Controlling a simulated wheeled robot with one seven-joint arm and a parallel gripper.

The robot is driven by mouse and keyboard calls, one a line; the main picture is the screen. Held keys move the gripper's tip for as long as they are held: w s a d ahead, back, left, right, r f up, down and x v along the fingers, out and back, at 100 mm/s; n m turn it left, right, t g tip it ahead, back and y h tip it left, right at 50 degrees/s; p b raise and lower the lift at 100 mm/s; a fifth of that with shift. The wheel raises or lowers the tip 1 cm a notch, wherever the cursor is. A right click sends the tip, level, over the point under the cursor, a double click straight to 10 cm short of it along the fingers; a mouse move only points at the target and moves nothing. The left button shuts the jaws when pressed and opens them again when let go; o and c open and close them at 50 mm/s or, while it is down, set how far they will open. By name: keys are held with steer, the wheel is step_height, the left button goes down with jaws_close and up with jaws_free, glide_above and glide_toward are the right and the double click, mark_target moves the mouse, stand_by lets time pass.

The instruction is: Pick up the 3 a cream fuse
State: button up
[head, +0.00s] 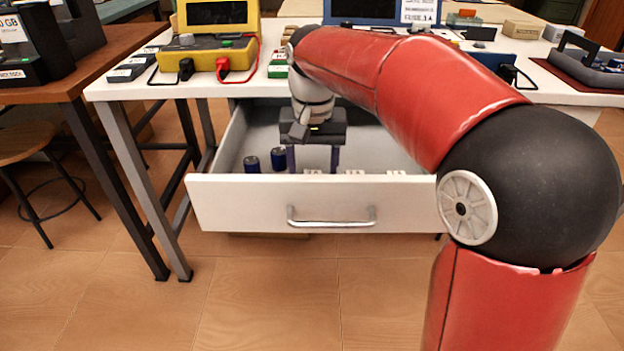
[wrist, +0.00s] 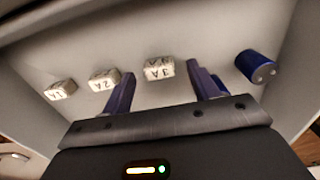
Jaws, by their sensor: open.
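The cream 3 A fuse (wrist: 158,69) is a small block with a dark "3A" on it, upside down in the wrist view. It lies on the floor of the open drawer (head: 310,206). In the head view its top (head: 313,171) just shows behind the drawer front. My gripper (wrist: 161,70) is open and points down into the drawer, with one dark blue finger on either side of the fuse and gaps between. In the head view my gripper (head: 313,170) is inside the drawer; its fingertips are hidden by the drawer front.
Cream fuses marked 2A (wrist: 104,79) and 1A (wrist: 61,89) lie in a row beside it. The drawer walls and the tabletop (head: 130,88) border the space.

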steer(key=shift+f, duration=0.55)
steer(key=c, duration=1.1)
steer(key=shift+o, duration=0.2)
steer(key=shift+r, duration=0.15)
